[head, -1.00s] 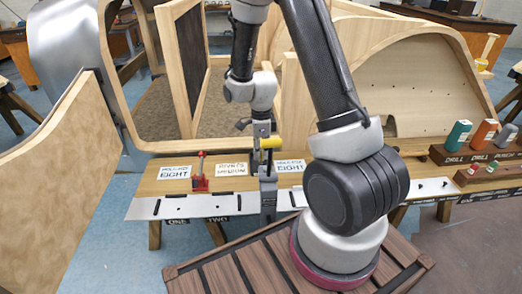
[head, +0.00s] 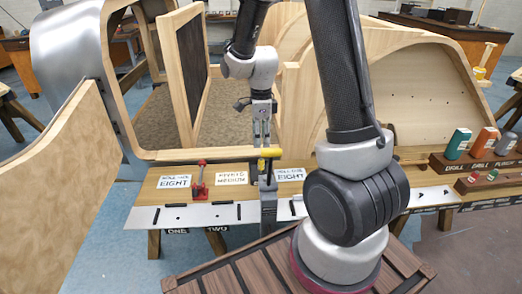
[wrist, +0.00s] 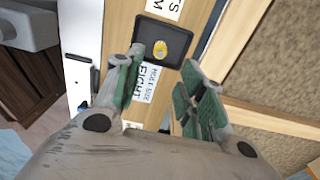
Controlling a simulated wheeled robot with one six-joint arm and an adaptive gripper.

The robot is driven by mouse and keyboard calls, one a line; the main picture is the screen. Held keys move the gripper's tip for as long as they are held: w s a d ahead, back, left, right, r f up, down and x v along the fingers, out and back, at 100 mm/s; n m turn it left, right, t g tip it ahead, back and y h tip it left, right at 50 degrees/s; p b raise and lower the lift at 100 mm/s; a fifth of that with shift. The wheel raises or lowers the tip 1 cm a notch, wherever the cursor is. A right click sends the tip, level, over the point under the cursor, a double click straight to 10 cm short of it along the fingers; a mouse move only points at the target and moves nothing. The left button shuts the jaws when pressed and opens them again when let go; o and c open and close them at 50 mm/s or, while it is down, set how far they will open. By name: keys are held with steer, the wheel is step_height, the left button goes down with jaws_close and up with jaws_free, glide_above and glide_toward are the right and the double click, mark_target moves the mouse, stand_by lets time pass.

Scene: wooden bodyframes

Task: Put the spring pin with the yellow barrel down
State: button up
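The yellow barrel of the spring pin (head: 270,152) shows below my gripper in the head view, above a dark body at the bench. In the wrist view the yellow part (wrist: 160,49) shows as a small oval on a dark square pad (wrist: 147,30), beyond the fingertips. My gripper (head: 262,138) is above the yellow part in the head view. In the wrist view my gripper (wrist: 158,88) has its two green-padded fingers spread, with nothing between them. How the pin's lower end sits is hidden.
The wooden bench has a pale metal strip (head: 190,216) along its front and printed labels. A red-handled tool (head: 200,180) stands left of the yellow part. Drill holders (head: 480,155) are at the right. Wooden frames rise behind the bench.

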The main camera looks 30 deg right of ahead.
steer(key=s+r+n+t, duration=0.1)
steer(key=s+r+n, duration=0.4)
steer(key=r, duration=0.3)
steer(key=s+r+n+t, duration=0.1)
steer(key=s+r+n, duration=0.35)
steer(key=r, duration=0.35)
steer(key=s+r+n+t, duration=0.1)
steer(key=s+r+n, duration=0.1)
steer(key=s+n, duration=0.4)
steer(key=s+d+r+n+t, duration=0.1)
steer(key=s+r+n, duration=0.2)
steer(key=s+n, duration=0.3)
steer(key=shift+s+d+n, duration=0.25)
steer(key=shift+s+n, duration=0.1)
steer(key=shift+n, duration=0.2)
steer(key=shift+r, duration=0.1)
